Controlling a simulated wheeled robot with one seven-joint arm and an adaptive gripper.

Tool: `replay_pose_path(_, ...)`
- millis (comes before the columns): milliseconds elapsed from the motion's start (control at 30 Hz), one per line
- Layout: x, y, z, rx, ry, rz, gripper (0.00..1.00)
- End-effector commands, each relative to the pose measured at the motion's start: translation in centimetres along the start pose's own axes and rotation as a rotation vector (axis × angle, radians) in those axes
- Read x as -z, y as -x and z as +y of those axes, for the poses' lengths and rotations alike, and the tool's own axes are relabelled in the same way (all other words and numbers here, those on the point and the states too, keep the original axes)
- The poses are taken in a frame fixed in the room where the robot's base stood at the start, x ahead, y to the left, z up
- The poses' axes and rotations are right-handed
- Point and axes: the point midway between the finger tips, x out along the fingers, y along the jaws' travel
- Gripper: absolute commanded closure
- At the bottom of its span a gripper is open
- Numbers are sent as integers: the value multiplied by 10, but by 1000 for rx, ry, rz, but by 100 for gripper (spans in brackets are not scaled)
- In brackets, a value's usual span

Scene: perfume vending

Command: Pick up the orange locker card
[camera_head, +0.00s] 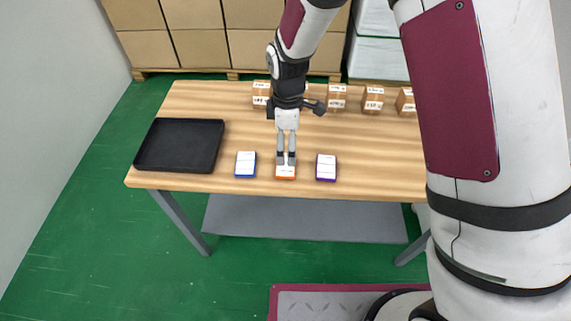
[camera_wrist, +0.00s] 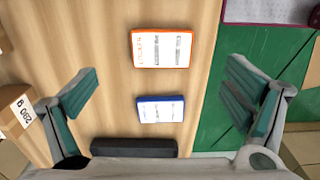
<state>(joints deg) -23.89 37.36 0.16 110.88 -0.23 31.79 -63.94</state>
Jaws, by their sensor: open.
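The orange locker card (camera_head: 285,173), white-topped with an orange edge, lies flat near the front edge of the wooden table, between a blue card (camera_head: 245,165) and a purple card (camera_head: 326,168). My gripper (camera_head: 286,158) points down over the orange card and hides its far part in the head view. In the wrist view the orange card (camera_wrist: 160,48) lies whole in the upper middle, and the blue card (camera_wrist: 160,110) is below it. My gripper's fingers (camera_wrist: 162,72) are spread wide to either side, with nothing between them held. The exact height above the card is hard to tell.
A black tray (camera_head: 180,121) sits at the table's left end; its edge shows in the wrist view (camera_wrist: 133,148). Several small labelled brown boxes (camera_head: 337,97) line the back of the table (camera_head: 215,185). Larger cartons (camera_head: 200,55) stand behind. Bare tabletop separates the cards.

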Motion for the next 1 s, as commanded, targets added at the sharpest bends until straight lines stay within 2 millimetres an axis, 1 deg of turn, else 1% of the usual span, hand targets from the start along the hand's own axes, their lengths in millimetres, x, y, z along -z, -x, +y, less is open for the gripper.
replay_pose_path(33,0,-9,-1,4,0,-2,5)
replay_pose_path(100,0,-18,-1,2,-1,-1,5)
replay_pose_path(367,1,-34,-1,2,-1,-1,5)
replay_pose_path(600,5,-66,-4,2,-1,-1,5)
replay_pose_path(700,5,-75,-3,1,-2,0,5)
replay_pose_path(800,5,-79,-2,-1,-2,1,5)
replay_pose_path(1000,5,-79,-2,-1,-2,1,5)
